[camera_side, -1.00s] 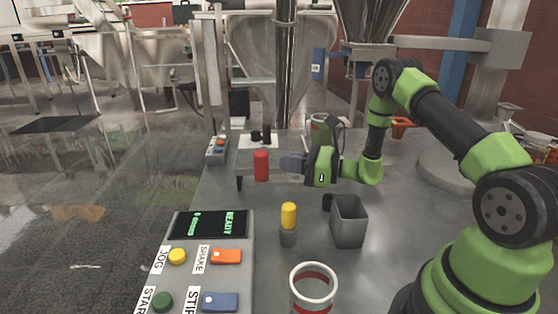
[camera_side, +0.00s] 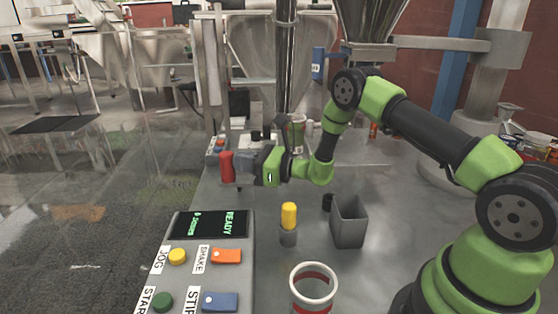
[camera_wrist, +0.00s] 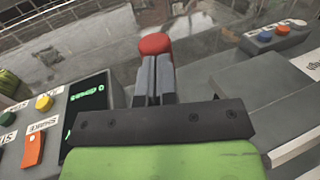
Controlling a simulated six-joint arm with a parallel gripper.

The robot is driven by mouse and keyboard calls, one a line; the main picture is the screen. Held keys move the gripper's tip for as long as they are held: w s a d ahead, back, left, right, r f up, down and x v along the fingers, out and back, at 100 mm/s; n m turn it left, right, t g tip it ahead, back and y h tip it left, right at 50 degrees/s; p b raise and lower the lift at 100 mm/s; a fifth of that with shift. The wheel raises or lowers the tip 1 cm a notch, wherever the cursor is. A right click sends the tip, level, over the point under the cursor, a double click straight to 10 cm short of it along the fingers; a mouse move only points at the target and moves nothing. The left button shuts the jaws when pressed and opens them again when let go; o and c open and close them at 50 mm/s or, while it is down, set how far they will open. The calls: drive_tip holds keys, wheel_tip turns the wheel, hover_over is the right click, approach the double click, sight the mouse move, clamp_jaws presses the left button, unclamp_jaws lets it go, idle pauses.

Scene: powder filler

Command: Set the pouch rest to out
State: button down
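A red cylindrical handle (camera_side: 227,166) stands at the left edge of the steel worktop, and I take it as part of the pouch rest. The rest itself is largely hidden behind my gripper. My gripper (camera_side: 240,166) lies level just right of the handle, its fingertips at or against the handle's right side. In the wrist view the two grey fingers (camera_wrist: 155,78) are together, with the red handle (camera_wrist: 155,44) right beyond their tips and not visibly between them. I cannot tell whether they press on it.
A control panel with a READY display (camera_side: 210,224) stands at front left. A small button box (camera_wrist: 275,37) is at the right in the wrist view.

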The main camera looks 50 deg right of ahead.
sight(224, 161)
drive_tip(key=w+a, duration=0.3)
drive_tip(key=a, duration=0.1)
drive_tip(key=shift+w, duration=0.4)
drive_tip(key=shift+w+a+r, duration=0.15)
drive_tip(key=shift+w+a, duration=0.1)
drive_tip(key=shift+r, duration=0.1)
drive_tip(key=f+v, duration=0.1)
drive_tip(key=v, duration=1.2)
drive_tip(key=s+a+r+n+g+y, duration=0.5)
drive_tip(key=s+a+r+n+g, duration=0.75)
drive_tip(key=r+n, duration=0.3)
drive_tip(key=s+d+r+n+t+h, duration=0.2)
drive_tip(key=s+d+n+h, duration=0.1)
drive_tip(key=s+n+h, duration=0.2)
drive_tip(key=s+d+r+n+t+h, duration=0.1)
drive_tip(key=s+d+r+n+h, duration=0.1)
drive_tip(key=s+n+h, duration=0.4)
drive_tip(key=shift+s+d+t, duration=0.35)
drive_tip(key=shift+s+d, duration=0.25)
drive_tip(key=shift+d, duration=0.1)
